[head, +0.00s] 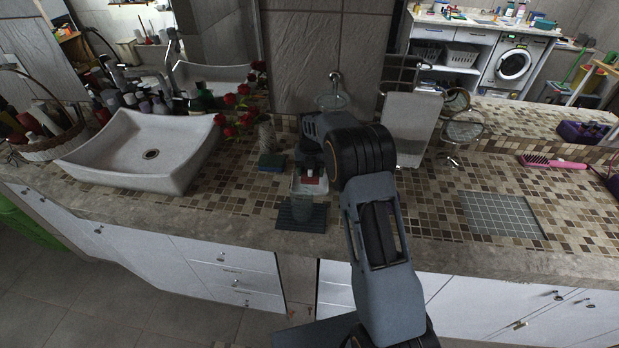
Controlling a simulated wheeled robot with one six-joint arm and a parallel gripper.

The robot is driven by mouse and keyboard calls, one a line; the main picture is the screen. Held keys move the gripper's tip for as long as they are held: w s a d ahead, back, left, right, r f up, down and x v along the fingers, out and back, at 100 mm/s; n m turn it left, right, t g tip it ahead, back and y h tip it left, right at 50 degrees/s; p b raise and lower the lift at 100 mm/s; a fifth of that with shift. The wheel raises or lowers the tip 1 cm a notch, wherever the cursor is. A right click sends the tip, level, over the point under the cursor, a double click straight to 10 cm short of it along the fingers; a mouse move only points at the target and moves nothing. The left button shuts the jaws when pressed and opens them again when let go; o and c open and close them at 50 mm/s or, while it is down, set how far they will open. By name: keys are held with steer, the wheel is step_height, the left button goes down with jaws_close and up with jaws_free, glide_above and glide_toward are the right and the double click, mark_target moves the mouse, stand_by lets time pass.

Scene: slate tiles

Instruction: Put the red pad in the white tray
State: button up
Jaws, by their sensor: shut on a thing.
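My gripper (310,175) points down over the counter, in front of the mirror wall. It is shut on a small red thing that looks like the red pad (312,181). Much of the pad is hidden by the fingers and arm. A pale, whitish shape (309,189) shows right around and below the pad; I cannot tell whether it is the white tray or whether the pad touches it.
A blue-green sponge-like block (271,162) lies left of my gripper. A white basin (145,150) and red flowers (237,111) stand further left. A round mirror (462,132), a grey tiled mat (502,213) and a pink brush (552,162) are at right. The right front counter has free room.

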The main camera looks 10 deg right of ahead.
mark_target(310, 179)
steer(key=shift+f+p, duration=0.3)
steer(key=shift+f, duration=1.7)
steer(key=shift+f, duration=0.1)
steer(key=o, duration=0.9)
